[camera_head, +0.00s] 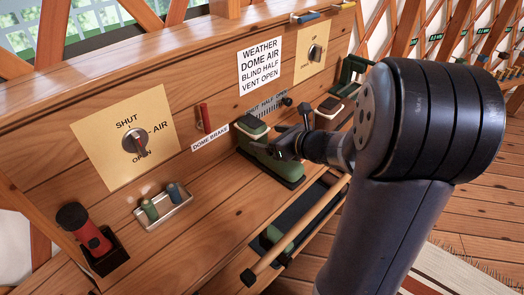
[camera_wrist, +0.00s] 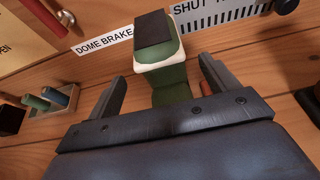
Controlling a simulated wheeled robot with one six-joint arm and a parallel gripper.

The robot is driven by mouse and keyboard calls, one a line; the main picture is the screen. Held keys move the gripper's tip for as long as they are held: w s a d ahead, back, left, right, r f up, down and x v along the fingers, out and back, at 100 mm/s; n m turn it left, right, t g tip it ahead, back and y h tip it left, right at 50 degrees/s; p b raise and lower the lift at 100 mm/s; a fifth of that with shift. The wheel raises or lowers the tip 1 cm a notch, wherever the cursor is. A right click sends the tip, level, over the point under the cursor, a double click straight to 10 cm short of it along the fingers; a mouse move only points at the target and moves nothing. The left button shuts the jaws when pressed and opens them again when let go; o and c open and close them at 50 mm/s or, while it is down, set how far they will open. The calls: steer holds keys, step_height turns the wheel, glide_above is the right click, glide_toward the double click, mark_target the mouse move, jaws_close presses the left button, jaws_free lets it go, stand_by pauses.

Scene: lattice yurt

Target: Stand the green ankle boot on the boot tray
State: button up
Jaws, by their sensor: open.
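The green ankle boot (camera_head: 272,162), with a cream-trimmed, dark-topped upper, stands upright on the wooden bench close to the back panel. In the wrist view its green body (camera_wrist: 170,92) shows between the fingers, with the cream band and dark top beyond them. My gripper (camera_head: 280,143) is open at the boot, one finger to each side; whether they touch it I cannot tell. The fingers also show in the wrist view (camera_wrist: 165,85). A dark, tray-like space (camera_head: 293,222) lies in front of the boot, holding something green; I cannot tell whether it is the boot tray.
A wooden rail (camera_head: 300,230) runs along the front of the dark space. Another cream-trimmed item (camera_head: 330,106) and a green bracket-like thing (camera_head: 354,68) stand farther along. A small tray with cylinders (camera_head: 163,208) and a red torch-like object (camera_head: 84,230) are at left.

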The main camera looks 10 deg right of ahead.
mark_target(264, 136)
steer(key=b+x, duration=0.1)
steer(key=x, duration=0.4)
steer(key=shift+w+f, duration=0.1)
steer(key=shift+w, duration=0.05)
steer(key=c, duration=1.5)
